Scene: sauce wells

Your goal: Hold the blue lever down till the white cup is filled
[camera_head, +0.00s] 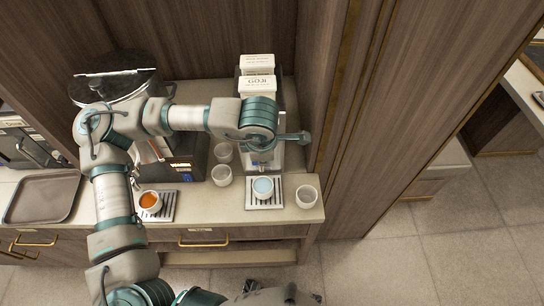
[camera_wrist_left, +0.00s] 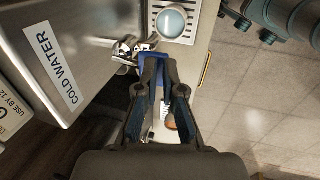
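The white cup (camera_head: 263,187) stands upright on a slotted drip tray below the cold water dispenser (camera_head: 265,150). Pale blue liquid fills much of its opening. It also shows at the top of the left wrist view (camera_wrist_left: 172,21). The blue lever (camera_wrist_left: 151,57) is below the metal tap and partly hidden by my left fingers. My left gripper (camera_wrist_left: 161,62) is at the lever, with a narrow gap between its fingers; contact is unclear. In the head view my left gripper (camera_head: 292,137) is in front of the dispenser. My right gripper (camera_head: 250,286) is low, its fingers unclear.
Empty cups (camera_head: 307,196) stand right and left of the drip tray (camera_head: 250,205). A cup of orange-brown liquid (camera_head: 150,201) sits under another machine at left. A brown tray (camera_head: 43,198) lies far left. A wooden panel (camera_head: 410,110) bounds the right side.

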